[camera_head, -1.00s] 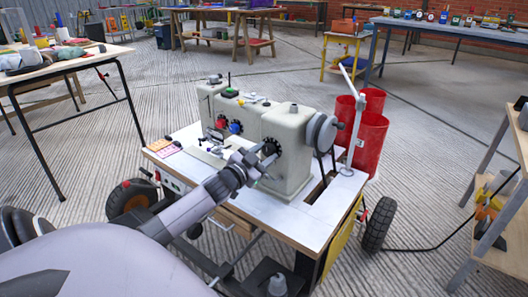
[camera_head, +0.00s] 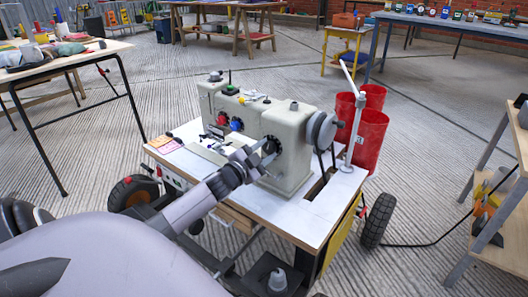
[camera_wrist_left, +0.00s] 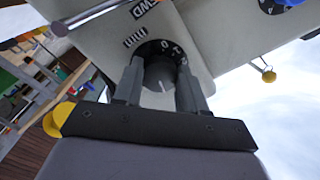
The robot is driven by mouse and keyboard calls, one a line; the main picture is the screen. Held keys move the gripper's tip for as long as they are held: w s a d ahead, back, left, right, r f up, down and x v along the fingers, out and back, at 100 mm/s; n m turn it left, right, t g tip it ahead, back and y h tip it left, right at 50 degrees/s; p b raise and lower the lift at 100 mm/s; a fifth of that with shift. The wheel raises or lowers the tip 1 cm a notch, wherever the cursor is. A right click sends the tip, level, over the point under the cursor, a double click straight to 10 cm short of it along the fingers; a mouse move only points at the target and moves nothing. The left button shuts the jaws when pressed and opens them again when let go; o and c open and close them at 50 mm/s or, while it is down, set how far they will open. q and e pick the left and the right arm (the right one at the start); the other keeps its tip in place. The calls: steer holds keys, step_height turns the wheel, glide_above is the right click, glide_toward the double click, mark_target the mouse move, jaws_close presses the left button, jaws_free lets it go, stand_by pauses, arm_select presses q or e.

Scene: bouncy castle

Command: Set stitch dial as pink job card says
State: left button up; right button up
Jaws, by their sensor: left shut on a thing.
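The white sewing machine (camera_head: 290,140) stands on a wheeled table. Its black stitch dial (camera_wrist_left: 158,75) is on the front face; the wrist view shows a dark knob with a pale mark on its face and a few white numerals around it, partly hidden by the fingers. My left gripper (camera_head: 266,154) is at the dial, its two fingers on either side of the knob and shut on it; it also shows in the wrist view (camera_wrist_left: 159,88). A pink job card (camera_head: 170,147) lies at the table's left end, too small to read. My right gripper is out of view.
An orange-yellow card (camera_head: 159,141) lies beside the pink one. Red (camera_head: 221,118) and blue (camera_head: 236,125) knobs sit left of the dial. Red bins (camera_head: 370,138) stand behind the table. A wooden shelf (camera_head: 500,215) is at the right. The table's front right top is clear.

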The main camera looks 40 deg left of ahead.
arm_select(q)
steer(key=o, duration=1.1)
steer(key=shift+c, duration=0.2)
steer(key=shift+s+d, duration=0.1)
steer(key=shift+s, duration=0.35)
steer(key=s+p, duration=0.2)
steer(key=s, duration=0.4)
steer(key=shift+s+d, duration=0.15)
steer(key=shift+d, duration=0.15)
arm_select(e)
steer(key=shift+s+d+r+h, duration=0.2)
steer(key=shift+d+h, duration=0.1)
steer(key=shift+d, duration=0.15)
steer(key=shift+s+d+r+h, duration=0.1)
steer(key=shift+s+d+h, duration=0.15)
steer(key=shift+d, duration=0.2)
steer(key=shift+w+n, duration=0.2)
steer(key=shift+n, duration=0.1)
